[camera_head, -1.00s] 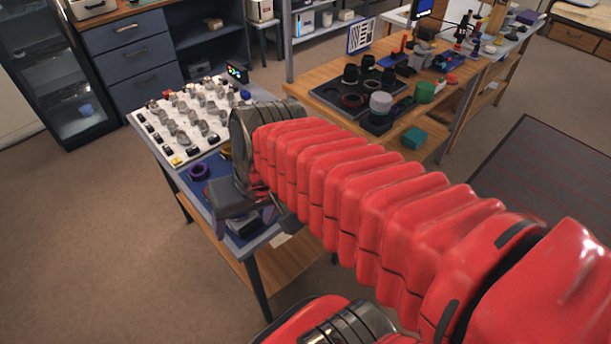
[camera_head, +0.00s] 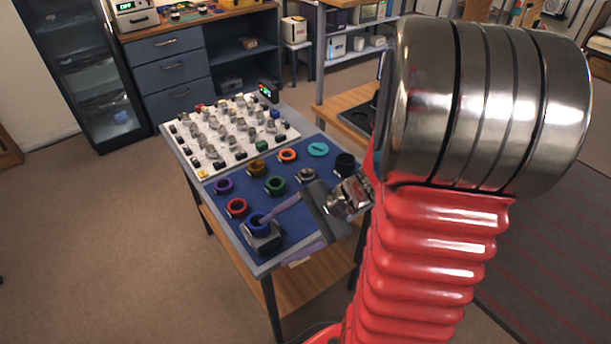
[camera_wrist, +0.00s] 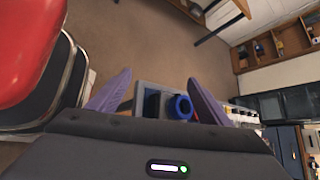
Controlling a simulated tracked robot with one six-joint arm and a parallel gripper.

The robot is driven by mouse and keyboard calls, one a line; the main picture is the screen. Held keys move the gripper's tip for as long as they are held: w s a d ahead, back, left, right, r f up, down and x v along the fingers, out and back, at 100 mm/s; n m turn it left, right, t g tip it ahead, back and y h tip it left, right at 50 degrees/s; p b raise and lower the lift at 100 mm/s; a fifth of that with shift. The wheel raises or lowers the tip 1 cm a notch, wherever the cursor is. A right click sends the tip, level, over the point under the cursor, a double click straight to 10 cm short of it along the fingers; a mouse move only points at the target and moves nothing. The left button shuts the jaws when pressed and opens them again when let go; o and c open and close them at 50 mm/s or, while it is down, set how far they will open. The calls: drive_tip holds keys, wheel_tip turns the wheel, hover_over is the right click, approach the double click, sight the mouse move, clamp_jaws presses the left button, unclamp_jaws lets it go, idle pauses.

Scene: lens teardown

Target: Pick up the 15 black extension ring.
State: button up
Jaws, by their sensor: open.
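A black ring (camera_head: 345,162) sits on the blue mat near its right edge in the head view. Any number on it is too small to read. My gripper (camera_head: 279,240) is open over the near end of the mat, with its purple fingers spread. The black ring is beyond it, up and to the right in the picture. In the wrist view my gripper (camera_wrist: 158,98) shows both fingers apart, with a blue ring and a dark block seen between them. I cannot make out the black ring in the wrist view.
The blue mat (camera_head: 295,215) also holds purple (camera_head: 224,186), red (camera_head: 237,207), gold (camera_head: 257,169), orange (camera_head: 288,155), green (camera_head: 275,185) and silver (camera_head: 306,174) rings and a teal disc (camera_head: 318,149). A blue ring (camera_head: 257,222) sits on a block. A white board of small parts (camera_head: 232,131) lies behind.

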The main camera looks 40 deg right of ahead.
drive_tip(key=s+d+f+m+t+h, duration=0.1)
drive_tip(key=d+f+m+t+h, duration=0.3)
drive_tip(key=d+m, duration=0.6)
drive_tip(key=s+d+f+m+t+h, duration=0.2)
drive_tip(key=d+f+m+t+h, duration=0.3)
drive_tip(key=d, duration=1)
wheel_tip(320, 180, down, 4)
drive_tip(key=m+t, duration=0.2)
drive_tip(key=m, duration=0.2)
drive_tip(key=shift+s+d+r+m+t, duration=0.2)
drive_tip(key=shift+d+r+m+t, duration=0.1)
drive_tip(key=shift+d+m, duration=0.1)
drive_tip(key=shift+a, duration=0.1)
drive_tip(key=shift+w+a+f, duration=0.1)
drive_tip(key=shift+w+f, duration=0.1)
drive_tip(key=shift+w, duration=1.25)
drive_tip(key=shift+w+f, duration=0.25)
drive_tip(key=shift+w, duration=1.15)
drive_tip(key=shift+w+a+f, duration=0.1)
drive_tip(key=shift+w+f, duration=0.1)
drive_tip(key=shift+w, duration=1.25)
drive_tip(key=shift+w+f, duration=0.15)
drive_tip(key=shift+w, duration=1.15)
drive_tip(key=shift+w+f, duration=0.15)
drive_tip(key=shift+w, duration=1.15)
